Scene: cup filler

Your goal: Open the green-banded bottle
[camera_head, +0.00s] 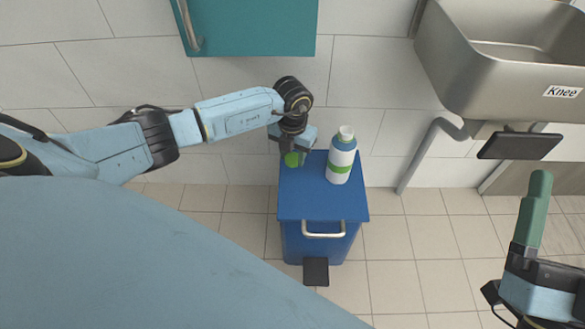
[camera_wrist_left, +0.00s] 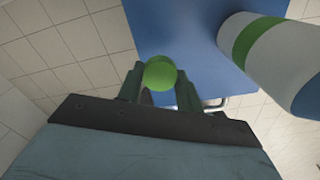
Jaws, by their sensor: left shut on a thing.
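The green-banded bottle (camera_head: 337,165), white with a blue-grey shoulder, stands upright on the blue bin's lid. Its narrow top is pale, with no green cap on it. In the left wrist view the bottle (camera_wrist_left: 282,52) is at the upper right, its top out of frame. My left gripper (camera_head: 291,158) is shut on a small round green piece, likely a cap (camera_wrist_left: 160,75), left of the bottle and apart from it. My right gripper (camera_head: 535,210) is at the lower right, far from the bottle; its dark green finger points up, and its opening cannot be made out.
The blue bin (camera_head: 325,205) has a front handle and a black pedal (camera_head: 316,271). A steel sink (camera_head: 500,60) with a "Knee" label and a black pad (camera_head: 520,146) is at the right. A teal cabinet (camera_head: 255,25) hangs above. Tiled floor is clear around the bin.

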